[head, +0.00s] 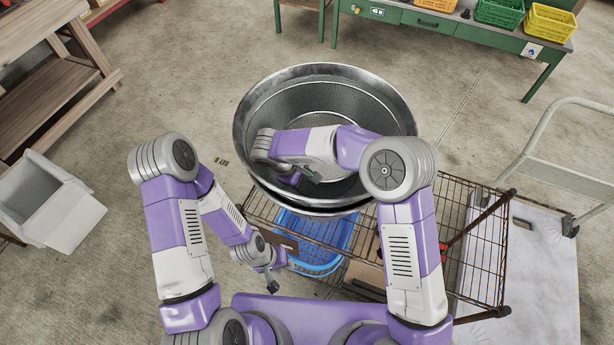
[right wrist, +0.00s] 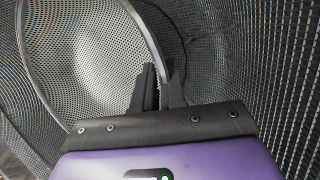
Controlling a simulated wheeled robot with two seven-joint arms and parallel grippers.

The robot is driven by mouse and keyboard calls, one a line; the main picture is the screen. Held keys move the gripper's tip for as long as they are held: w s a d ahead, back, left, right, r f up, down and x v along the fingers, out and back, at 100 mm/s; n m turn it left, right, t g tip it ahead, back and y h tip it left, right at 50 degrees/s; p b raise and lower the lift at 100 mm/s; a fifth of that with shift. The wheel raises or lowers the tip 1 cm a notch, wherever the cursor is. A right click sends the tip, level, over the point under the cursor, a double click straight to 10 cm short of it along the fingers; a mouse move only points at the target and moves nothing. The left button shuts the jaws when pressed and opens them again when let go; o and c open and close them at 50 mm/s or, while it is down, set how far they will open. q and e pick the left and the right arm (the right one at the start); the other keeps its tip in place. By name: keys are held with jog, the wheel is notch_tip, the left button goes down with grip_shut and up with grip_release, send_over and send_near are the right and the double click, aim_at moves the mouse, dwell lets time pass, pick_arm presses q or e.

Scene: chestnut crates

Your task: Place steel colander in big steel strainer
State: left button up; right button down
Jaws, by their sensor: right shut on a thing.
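The big steel strainer (head: 401,108) is a wide, shiny metal bowl with mesh walls in the middle of the head view. Its mesh wall (right wrist: 265,60) fills the right of the right wrist view. The steel colander (right wrist: 95,60), finely perforated with a smooth rim, shows at left there, inside the strainer. My right gripper (right wrist: 160,85) is shut on the colander's rim. In the head view my right arm reaches over the bowl and hides part of it. My left gripper (head: 271,286) hangs low, in front of the strainer and apart from it; its jaw opening is unclear.
A wire rack (head: 462,240) stands below the strainer, with a blue basket (head: 312,268) on it. A white platform cart (head: 540,255) is at right. A green table (head: 455,32) with coloured crates is behind. A pale bin (head: 62,215) is at left.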

jog(key=shift+f+b, duration=0.55)
jog(key=c, duration=1.2)
grip_release()
jog(key=shift+r, duration=0.1)
jog(key=shift+r+p, duration=0.65)
jog(key=shift+p, duration=0.05)
jog(key=p+v, duration=0.1)
jog(key=v, duration=1)
jog(key=shift+a+r, duration=0.2)
jog(key=shift+r, duration=0.1)
jog(key=shift+s, duration=0.15)
